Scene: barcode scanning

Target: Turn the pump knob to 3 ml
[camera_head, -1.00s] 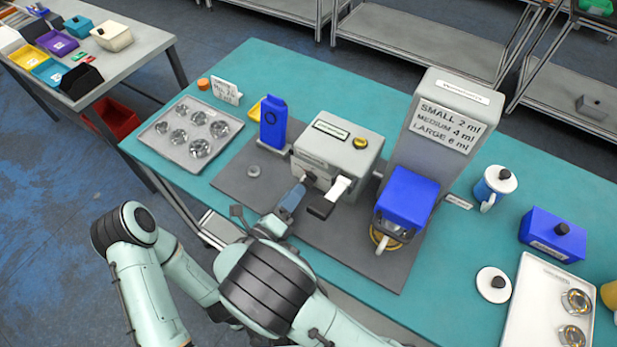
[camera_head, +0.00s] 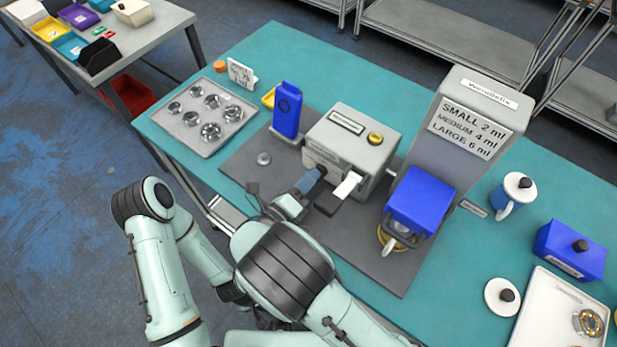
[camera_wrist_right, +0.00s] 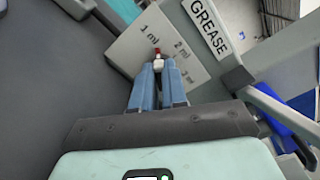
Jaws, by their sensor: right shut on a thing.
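The pump is the grey box (camera_head: 365,135) on the dark mat, and it also shows in the right wrist view (camera_wrist_right: 125,52) with a GREASE label. Its panel reads 1 ml, 2 ml and 3 ml around a small pale knob (camera_wrist_right: 158,65) with a red tip. The red tip points up in the right wrist view, between the 1 ml and 2 ml marks. My right gripper (camera_head: 312,178), with blue fingers in the right wrist view (camera_wrist_right: 158,82), is shut on the knob. The fingers hide the knob's lower part. My left gripper is not in view.
A white lever or spout (camera_head: 347,185) sticks out just right of the gripper. A tray of metal parts (camera_head: 205,115) lies left.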

